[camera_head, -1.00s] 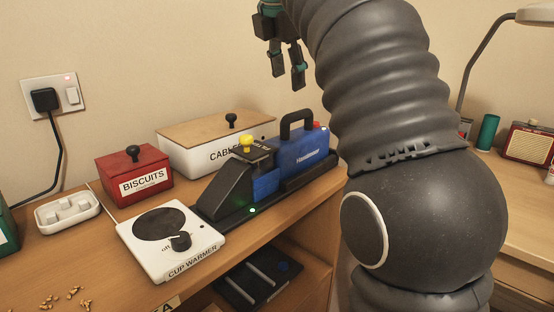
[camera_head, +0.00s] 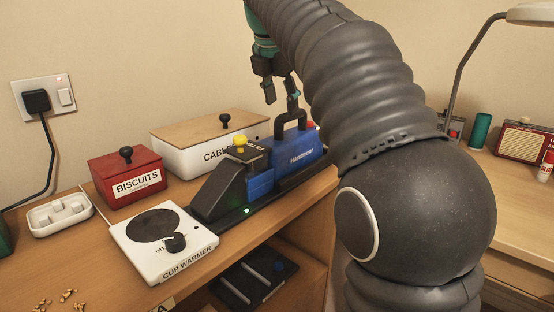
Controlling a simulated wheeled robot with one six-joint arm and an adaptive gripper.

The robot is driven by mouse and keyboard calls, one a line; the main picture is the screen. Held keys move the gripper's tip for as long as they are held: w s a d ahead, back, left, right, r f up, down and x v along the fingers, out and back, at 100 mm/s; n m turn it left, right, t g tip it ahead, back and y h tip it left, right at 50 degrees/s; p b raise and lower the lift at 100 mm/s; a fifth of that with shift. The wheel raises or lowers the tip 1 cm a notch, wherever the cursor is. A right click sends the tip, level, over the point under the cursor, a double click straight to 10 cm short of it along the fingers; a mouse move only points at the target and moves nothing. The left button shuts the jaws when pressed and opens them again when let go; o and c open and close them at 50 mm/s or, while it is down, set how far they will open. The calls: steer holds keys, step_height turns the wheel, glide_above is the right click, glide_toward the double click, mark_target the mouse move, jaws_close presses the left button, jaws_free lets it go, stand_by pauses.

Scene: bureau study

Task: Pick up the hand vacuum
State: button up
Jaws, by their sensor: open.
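The hand vacuum (camera_head: 297,155) is blue with a dark nose and a black loop handle (camera_head: 290,121) on top. It lies in a black charging base (camera_head: 226,220) with a small green light, on the wooden surface. A yellow knob (camera_head: 240,141) stands on a dark clip over its middle. My gripper (camera_head: 282,104) is open, pointing down just above the handle; in the picture one fingertip overlaps the handle's top. I cannot tell whether it touches. My arm hides what lies just right of the vacuum's rear end.
A white cable box (camera_head: 181,154) with a wooden lid stands behind the vacuum. A red biscuits tin (camera_head: 127,180) and a white cup warmer (camera_head: 157,258) are to the left. A lamp (camera_head: 466,75) and radio (camera_head: 523,141) stand at the right. Wall space above is clear.

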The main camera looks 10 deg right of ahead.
mark_target(283, 114)
steer(key=shift+x, duration=2.75)
jaws_close()
steer(key=shift+r, duration=0.1)
